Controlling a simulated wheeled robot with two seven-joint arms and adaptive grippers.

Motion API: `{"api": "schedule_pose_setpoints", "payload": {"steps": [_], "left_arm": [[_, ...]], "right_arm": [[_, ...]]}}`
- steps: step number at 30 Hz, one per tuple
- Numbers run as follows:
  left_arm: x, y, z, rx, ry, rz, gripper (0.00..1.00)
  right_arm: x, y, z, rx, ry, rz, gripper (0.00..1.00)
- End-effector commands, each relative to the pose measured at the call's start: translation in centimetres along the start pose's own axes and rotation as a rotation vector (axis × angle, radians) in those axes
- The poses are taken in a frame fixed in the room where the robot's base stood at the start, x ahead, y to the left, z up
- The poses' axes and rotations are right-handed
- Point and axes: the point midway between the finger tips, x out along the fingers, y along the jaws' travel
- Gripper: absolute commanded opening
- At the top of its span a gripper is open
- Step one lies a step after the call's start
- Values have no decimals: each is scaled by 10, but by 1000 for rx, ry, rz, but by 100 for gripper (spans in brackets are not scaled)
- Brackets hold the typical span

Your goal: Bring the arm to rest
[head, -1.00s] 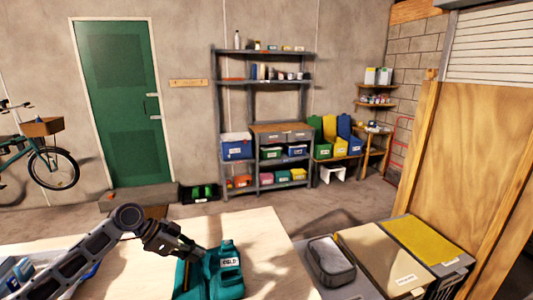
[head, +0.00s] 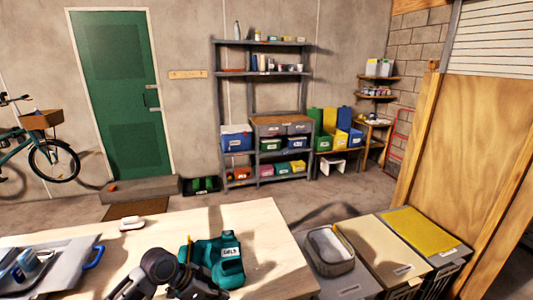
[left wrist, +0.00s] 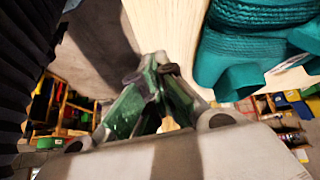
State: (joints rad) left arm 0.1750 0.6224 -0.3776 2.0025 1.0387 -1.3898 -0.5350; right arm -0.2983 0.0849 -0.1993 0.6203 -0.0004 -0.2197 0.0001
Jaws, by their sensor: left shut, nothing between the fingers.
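My left arm comes in at the bottom of the head view, folded low in front of the table's near part. My left gripper (head: 205,292) is at the bottom edge there, partly cut off, close in front of a teal item with a white label (head: 217,260). In the left wrist view the fingers of my left gripper (left wrist: 160,72) are together with nothing between them. Teal ribbed material (left wrist: 245,55) shows to their right, apart from the fingers. My right gripper is in neither view.
The pale wooden table (head: 265,225) is clear behind the teal item. A grey tray with a blue handle (head: 60,262) lies at left, and a small white object (head: 131,223) at the back edge. A grey container (head: 330,250) and bins stand at right.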

Motion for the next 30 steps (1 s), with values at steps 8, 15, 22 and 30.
{"api": "schedule_pose_setpoints", "payload": {"steps": [8, 15, 22, 30], "left_arm": [[18, 32, 15, -97, -30, -51, 0], [24, 52, 30, -200, -55, -111, 0], [22, 70, 50, -325, -84, -185, 0], [11, 89, 82, -502, -129, -290, 0]], "right_arm": [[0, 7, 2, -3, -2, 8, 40], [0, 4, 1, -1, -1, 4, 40], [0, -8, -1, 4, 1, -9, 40], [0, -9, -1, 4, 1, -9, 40]]}}
